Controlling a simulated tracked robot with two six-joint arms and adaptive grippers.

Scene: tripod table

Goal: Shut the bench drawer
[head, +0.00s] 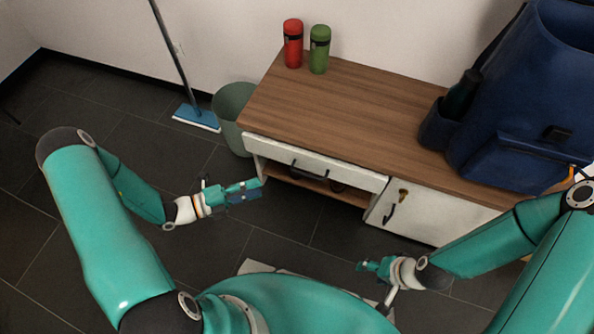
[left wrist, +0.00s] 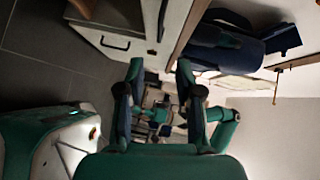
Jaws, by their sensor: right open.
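The bench drawer (head: 345,178) has a pale front with a dark bar handle (head: 310,173), under the left part of the wooden bench top (head: 345,112). Its front seems to stand slightly out from the bench, but how far I cannot tell. My left gripper (head: 256,189) is left of the drawer, near its left end and apart from the handle. In the left wrist view its two fingers (left wrist: 160,72) are spread with nothing held between them. My right gripper (head: 366,266) is open and empty, low in front of the bench's cupboard door.
The cupboard door (head: 420,217) with its dark handle is right of the drawer; an open shelf (head: 300,181) lies below the drawer. A blue backpack (head: 530,110), a red bottle (head: 293,45) and a green bottle (head: 319,52) stand on top. A bin (head: 231,105) and mop (head: 197,117) are at left.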

